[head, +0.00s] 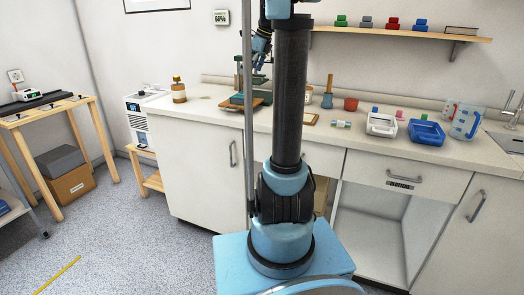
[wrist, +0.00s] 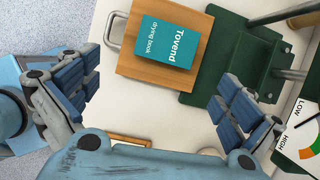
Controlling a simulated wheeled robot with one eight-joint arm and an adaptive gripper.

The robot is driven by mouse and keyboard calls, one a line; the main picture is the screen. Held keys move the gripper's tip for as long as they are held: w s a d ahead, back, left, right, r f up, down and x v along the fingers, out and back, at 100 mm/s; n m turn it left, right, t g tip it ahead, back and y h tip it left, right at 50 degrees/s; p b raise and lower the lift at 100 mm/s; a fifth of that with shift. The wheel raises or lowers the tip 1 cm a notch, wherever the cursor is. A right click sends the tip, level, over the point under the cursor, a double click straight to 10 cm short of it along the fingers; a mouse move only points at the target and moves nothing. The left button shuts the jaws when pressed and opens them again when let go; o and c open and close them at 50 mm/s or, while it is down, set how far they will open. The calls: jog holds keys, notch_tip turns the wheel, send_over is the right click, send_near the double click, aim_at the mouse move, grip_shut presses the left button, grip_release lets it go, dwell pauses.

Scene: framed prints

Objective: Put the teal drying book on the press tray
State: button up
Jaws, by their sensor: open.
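The teal drying book (wrist: 167,42), with white lettering, lies flat on a wooden tray (wrist: 133,62) with a metal handle in the wrist view. The tray adjoins the dark green press (wrist: 212,85). My gripper (wrist: 158,82) is open and empty above the counter, its blue-padded fingers spread wide on either side, and the book lies ahead of the gap between them. In the head view my arm hides part of the press (head: 238,98) and the counter around it.
A gauge marked LOW and HIGH (wrist: 306,135) is close to the right finger. On the counter stand an amber bottle (head: 179,90), a white tub (head: 382,124) and a blue tub (head: 426,133). A shelf (head: 400,34) hangs above the counter.

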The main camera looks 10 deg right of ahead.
jog(key=s+a+f+n+h, duration=0.15)
jog(key=s+f+n, duration=0.4)
jog(key=s, duration=0.55)
jog(key=s+a+f+n, duration=0.35)
jog(key=s+n, duration=0.35)
jog(key=s, duration=0.5)
jog(key=s+d+f+n+h, duration=0.2)
jog(key=s+f+n, duration=1)
jog(key=s+f, duration=0.5)
jog(key=shift+f, duration=0.5)
jog(key=shift+s, duration=0.1)
jog(key=shift+w+f, duration=0.2)
jog(key=shift+w, duration=0.3)
